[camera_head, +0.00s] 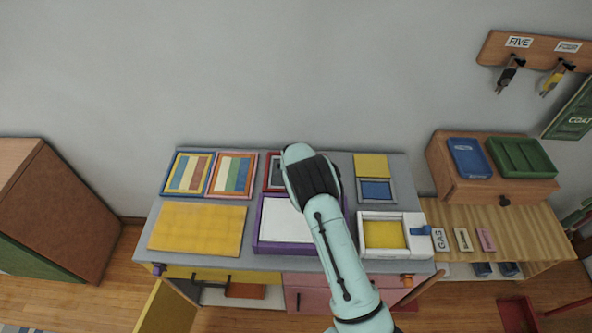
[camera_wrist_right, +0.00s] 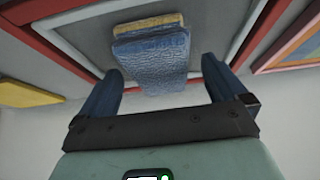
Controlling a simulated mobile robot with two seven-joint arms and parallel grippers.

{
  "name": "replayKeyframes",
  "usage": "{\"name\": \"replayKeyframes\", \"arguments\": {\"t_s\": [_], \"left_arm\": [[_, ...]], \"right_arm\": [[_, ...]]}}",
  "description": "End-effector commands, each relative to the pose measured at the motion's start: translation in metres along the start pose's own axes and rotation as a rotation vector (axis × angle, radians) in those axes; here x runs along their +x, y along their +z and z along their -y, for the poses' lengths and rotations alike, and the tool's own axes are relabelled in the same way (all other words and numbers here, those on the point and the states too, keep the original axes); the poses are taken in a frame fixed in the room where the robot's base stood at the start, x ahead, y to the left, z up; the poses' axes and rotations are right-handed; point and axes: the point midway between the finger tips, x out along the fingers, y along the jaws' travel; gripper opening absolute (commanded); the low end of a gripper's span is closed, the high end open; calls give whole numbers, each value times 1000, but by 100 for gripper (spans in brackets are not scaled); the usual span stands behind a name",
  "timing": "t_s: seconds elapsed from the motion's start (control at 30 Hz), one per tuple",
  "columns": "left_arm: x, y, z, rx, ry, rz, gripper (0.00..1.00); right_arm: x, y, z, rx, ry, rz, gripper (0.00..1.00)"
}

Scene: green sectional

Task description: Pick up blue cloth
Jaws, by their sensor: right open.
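The blue cloth (camera_wrist_right: 152,62) is a textured, folded-looking pad in the right wrist view. It lies over a yellow piece (camera_wrist_right: 150,23) inside a red-edged tray (camera_wrist_right: 62,50). My right gripper (camera_wrist_right: 162,68) is open, with one finger on each side of the cloth; I cannot tell whether they touch it. In the head view my right gripper (camera_head: 312,178) is above the back middle of the grey table. It covers most of the red tray (camera_head: 273,171) there and hides the cloth. My left gripper is out of view.
The grey table (camera_head: 250,262) also holds a purple tray (camera_head: 268,244), a yellow mat (camera_head: 200,228), striped boards (camera_head: 188,173) and a white box with yellow inside (camera_head: 384,235). A wooden cabinet (camera_head: 60,205) stands left. A wooden shelf unit (camera_head: 500,215) stands right.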

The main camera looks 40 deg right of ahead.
Motion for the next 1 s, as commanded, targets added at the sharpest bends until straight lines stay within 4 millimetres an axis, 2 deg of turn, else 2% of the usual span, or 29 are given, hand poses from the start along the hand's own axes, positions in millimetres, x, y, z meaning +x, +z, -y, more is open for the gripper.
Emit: {"name": "replayKeyframes", "arguments": {"t_s": [0.43, 0.47, 0.6, 0.63, 1.0], "left_arm": [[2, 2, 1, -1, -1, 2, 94], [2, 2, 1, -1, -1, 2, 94], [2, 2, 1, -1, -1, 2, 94], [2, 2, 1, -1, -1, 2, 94], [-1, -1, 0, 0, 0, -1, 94]], "right_arm": [[2, 2, 0, 0, 0, 1, 99], [2, 2, 0, 0, 0, 1, 96], [2, 2, 0, 0, 0, 1, 50], [2, 2, 0, 0, 0, 1, 44], [-1, -1, 0, 1, 0, 0, 43]]}}
